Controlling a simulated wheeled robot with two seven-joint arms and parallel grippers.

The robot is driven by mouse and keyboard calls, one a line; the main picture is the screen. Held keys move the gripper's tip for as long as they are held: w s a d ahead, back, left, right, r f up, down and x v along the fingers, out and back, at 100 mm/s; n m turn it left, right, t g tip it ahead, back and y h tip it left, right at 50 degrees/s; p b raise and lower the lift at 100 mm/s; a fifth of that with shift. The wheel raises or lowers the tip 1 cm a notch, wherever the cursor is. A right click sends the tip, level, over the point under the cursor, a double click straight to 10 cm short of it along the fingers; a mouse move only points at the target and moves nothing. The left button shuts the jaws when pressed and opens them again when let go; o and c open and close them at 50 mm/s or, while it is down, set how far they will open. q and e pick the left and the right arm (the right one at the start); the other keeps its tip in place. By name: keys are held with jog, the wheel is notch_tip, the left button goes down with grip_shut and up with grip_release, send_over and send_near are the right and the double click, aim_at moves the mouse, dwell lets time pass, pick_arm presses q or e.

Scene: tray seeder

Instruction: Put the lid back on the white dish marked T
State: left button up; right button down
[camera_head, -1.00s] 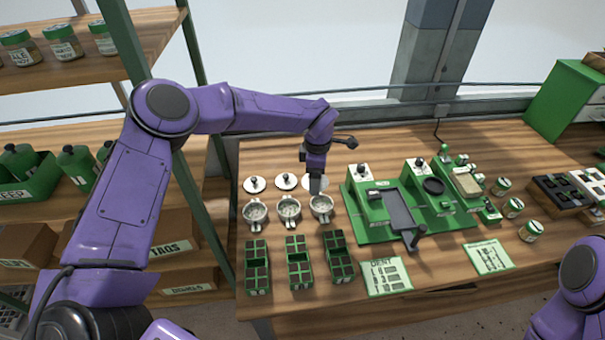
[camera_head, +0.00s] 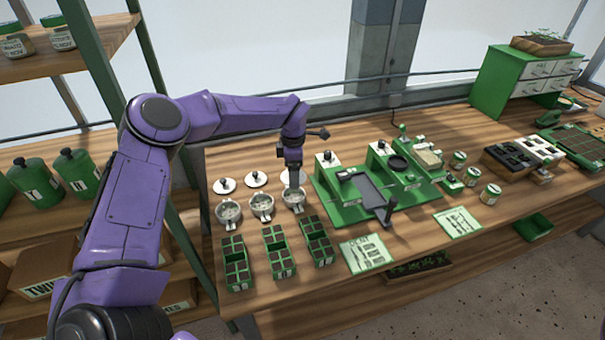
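Three pale, round, handled dishes stand in a row at the left of the bench: the left dish (camera_head: 228,213), the middle dish (camera_head: 261,207) and the right dish (camera_head: 293,200). Their marks are too small to read, so I cannot tell which is T. Behind them lie white lids with dark knobs: the left lid (camera_head: 224,186), the middle lid (camera_head: 256,180) and a third lid (camera_head: 302,178) partly hidden by my gripper. My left gripper (camera_head: 294,186) points down at the right dish and third lid. Its fingers are too small to judge. My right gripper is out of view.
Several green seed trays (camera_head: 276,252) stand in front of the dishes. A green seeder machine (camera_head: 365,188) stands close to the right of my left gripper. Paper cards (camera_head: 365,253) lie near the front edge. Jars (camera_head: 490,195) stand further right.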

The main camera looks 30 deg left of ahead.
pick_arm(q)
jog(key=shift+a+f, duration=0.15)
jog(key=shift+f, duration=0.35)
notch_tip(320, 180, down, 5)
jog(key=b, duration=0.4)
jog(key=shift+r, duration=0.15)
jog(key=shift+w+f, duration=0.15)
jog(key=shift+f, duration=0.3)
jog(key=shift+r, duration=0.1)
jog(key=shift+f, duration=0.2)
dwell(0.5)
jog(key=o, duration=0.9)
